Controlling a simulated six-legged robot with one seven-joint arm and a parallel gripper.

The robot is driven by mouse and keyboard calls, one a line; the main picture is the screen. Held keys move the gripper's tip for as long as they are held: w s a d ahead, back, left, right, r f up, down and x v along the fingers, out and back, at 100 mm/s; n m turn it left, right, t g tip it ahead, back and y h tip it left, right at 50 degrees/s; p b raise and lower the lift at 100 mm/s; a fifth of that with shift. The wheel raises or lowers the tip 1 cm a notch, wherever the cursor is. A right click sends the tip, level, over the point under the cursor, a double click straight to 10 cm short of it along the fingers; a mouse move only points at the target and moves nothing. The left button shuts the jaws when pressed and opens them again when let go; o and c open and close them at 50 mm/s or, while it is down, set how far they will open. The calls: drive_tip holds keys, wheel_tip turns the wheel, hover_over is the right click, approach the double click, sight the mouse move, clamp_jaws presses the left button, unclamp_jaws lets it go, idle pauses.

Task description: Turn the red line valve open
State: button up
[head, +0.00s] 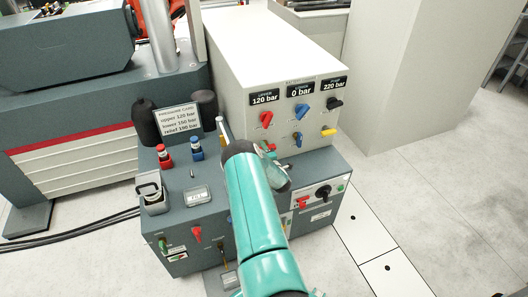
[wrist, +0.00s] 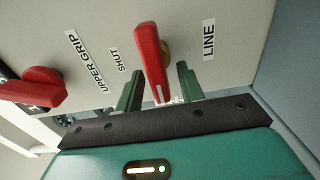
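The red line valve handle (wrist: 151,62) is in the middle of the wrist view, on a pale panel between the labels SHUT and LINE. My gripper (wrist: 161,72) is open, with one green finger on each side of the handle's near end. Gaps show between the fingers and the handle; I cannot tell whether either touches. In the head view a small red part of the valve (head: 268,147) shows low on the cabinet front, and my gripper (head: 278,168) is close below it, partly hidden by my teal arm.
Another red handle (wrist: 34,87), by the UPPER GRIP label, sits left in the wrist view. Blue (head: 302,111), black (head: 334,104) and yellow (head: 328,132) handles are on the panel to the right. A grey bench (head: 210,213) with a red and a blue bottle-like item stands in front.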

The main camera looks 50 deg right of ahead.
drive_tip(key=v, duration=1.4)
drive_tip(key=shift+w+d, duration=0.1)
